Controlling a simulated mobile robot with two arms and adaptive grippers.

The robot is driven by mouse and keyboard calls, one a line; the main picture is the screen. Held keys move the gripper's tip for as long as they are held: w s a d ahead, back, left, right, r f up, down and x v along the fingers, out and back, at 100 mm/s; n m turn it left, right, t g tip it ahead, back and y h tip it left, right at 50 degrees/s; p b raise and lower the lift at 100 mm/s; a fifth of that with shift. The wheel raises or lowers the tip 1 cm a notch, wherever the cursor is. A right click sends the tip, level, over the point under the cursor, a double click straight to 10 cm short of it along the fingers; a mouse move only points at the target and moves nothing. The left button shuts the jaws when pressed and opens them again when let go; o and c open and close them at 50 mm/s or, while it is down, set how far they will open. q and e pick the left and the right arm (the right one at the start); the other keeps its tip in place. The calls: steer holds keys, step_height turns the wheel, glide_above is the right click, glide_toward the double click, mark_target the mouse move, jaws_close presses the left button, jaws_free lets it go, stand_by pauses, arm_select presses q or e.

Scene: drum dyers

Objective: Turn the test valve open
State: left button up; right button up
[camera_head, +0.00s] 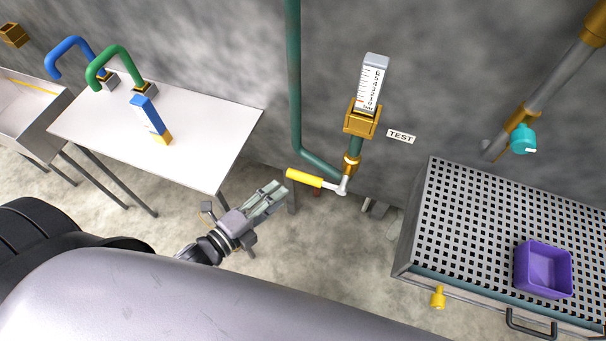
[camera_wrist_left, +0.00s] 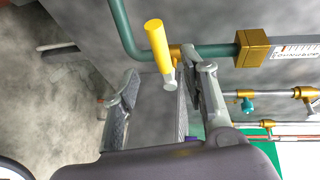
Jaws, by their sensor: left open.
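The test valve has a yellow lever handle (camera_head: 304,178) on a green pipe, below a brass block and a bar gauge (camera_head: 372,84). A TEST label (camera_head: 401,136) is on the wall beside it. In the head view the lever points left from its silver pivot. My left gripper (camera_head: 276,192) is open and close to the lever's free end. In the left wrist view the yellow handle (camera_wrist_left: 157,45) shows beyond the open fingers (camera_wrist_left: 160,95); I see no grip on it. My right gripper is not in view.
A white table (camera_head: 205,130) with a blue and yellow box (camera_head: 151,119) stands left. A perforated bench (camera_head: 450,215) with a purple bin (camera_head: 543,270) stands right. A teal-handled tap (camera_head: 523,139) is on the right wall. The green pipe (camera_head: 294,80) runs down the wall.

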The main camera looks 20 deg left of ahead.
mark_target(299, 180)
arm_select(q)
steer(key=x, duration=1)
steer(key=shift+f, duration=0.1)
steer(key=shift+c, duration=0.5)
jaws_close()
steer(key=shift+p, duration=0.3)
